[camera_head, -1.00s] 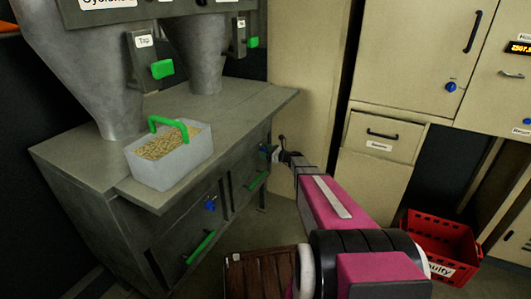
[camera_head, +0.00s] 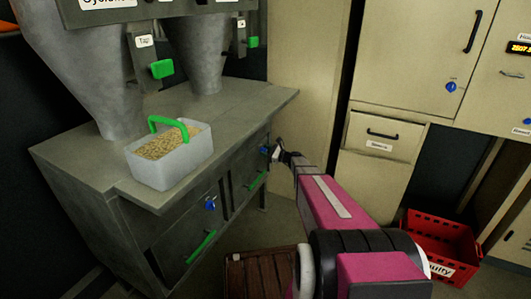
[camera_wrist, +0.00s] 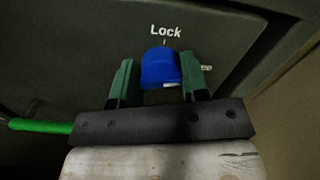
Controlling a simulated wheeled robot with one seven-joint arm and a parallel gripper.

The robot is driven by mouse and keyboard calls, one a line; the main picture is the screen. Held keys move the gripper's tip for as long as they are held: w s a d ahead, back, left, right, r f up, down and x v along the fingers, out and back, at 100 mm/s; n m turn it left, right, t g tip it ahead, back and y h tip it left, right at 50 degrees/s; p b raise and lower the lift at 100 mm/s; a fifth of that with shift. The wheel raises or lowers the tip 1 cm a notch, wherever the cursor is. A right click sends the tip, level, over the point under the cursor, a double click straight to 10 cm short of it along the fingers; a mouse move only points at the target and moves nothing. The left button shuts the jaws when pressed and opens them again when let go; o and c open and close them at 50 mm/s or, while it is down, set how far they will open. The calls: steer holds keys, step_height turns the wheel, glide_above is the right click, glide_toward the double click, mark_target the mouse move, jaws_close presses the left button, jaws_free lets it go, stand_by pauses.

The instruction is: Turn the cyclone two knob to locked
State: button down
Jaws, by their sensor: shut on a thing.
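The blue knob (camera_wrist: 160,68) sits on a dark grey cabinet front, under a white "Lock" label (camera_wrist: 166,31) with a small tick mark below it. My gripper (camera_wrist: 155,80) has its two green fingers on either side of the knob and is shut on it. In the head view the knob (camera_head: 264,150) is small on the right-hand door of the cyclone cabinet (camera_head: 240,110), with my gripper (camera_head: 271,152) at it. A second white label (camera_wrist: 206,67) right of the knob is partly hidden by a finger. The knob's exact pointing is hard to read.
A green door handle (camera_head: 257,181) lies below the knob; it also shows at left in the wrist view (camera_wrist: 38,125). Another blue knob (camera_head: 210,203) is on the left door. A pellet tub (camera_head: 170,160) stands on the cabinet. A red crate (camera_head: 440,240) is at right.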

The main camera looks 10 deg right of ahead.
steer(key=n, duration=0.7)
steer(key=shift+s+f, duration=0.1)
steer(key=n, duration=0.7)
steer(key=shift+a+f, duration=0.1)
steer(key=shift+f, duration=0.05)
steer(key=shift+n, duration=0.3)
steer(key=c, duration=0.6)
jaws_free()
steer(key=shift+c, duration=0.2)
steer(key=v, duration=1.1)
